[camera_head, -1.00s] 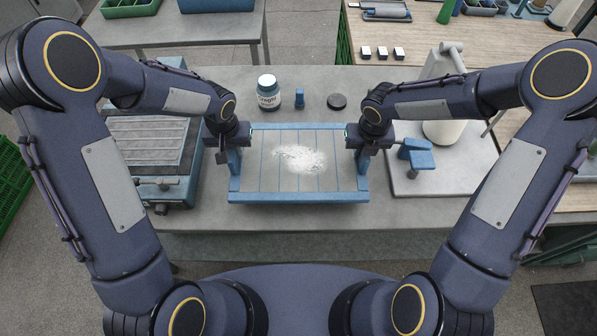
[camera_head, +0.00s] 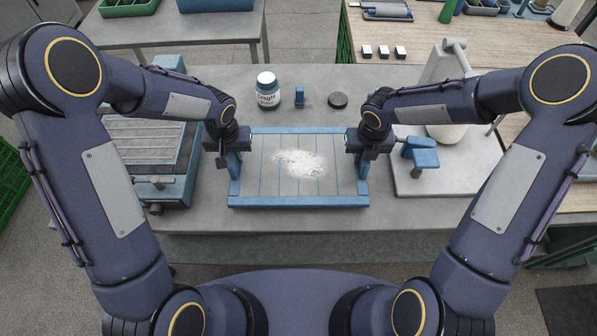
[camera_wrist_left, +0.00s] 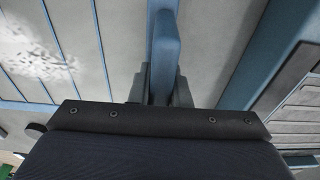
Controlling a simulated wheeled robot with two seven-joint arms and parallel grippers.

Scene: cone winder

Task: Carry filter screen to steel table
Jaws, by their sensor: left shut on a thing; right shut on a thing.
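The filter screen (camera_head: 260,181) is a blue rectangular frame with thin blue bars and a patch of white powder on its middle. In the head view it is between my two arms, over the grey table (camera_head: 215,225). My left gripper (camera_head: 232,156) is shut on its left side and my right gripper (camera_head: 360,152) is shut on its right side. In the left wrist view the left jaws (camera_wrist_left: 161,85) grip a blue upright part of the screen (camera_wrist_left: 164,45). I cannot tell whether the screen touches the tabletop.
A blue-framed unit (camera_head: 150,140) is at left. A pale machine (camera_head: 440,180) with a blue part (camera_head: 421,154) is at right. Another grey table (camera_head: 215,28) stands at the back.

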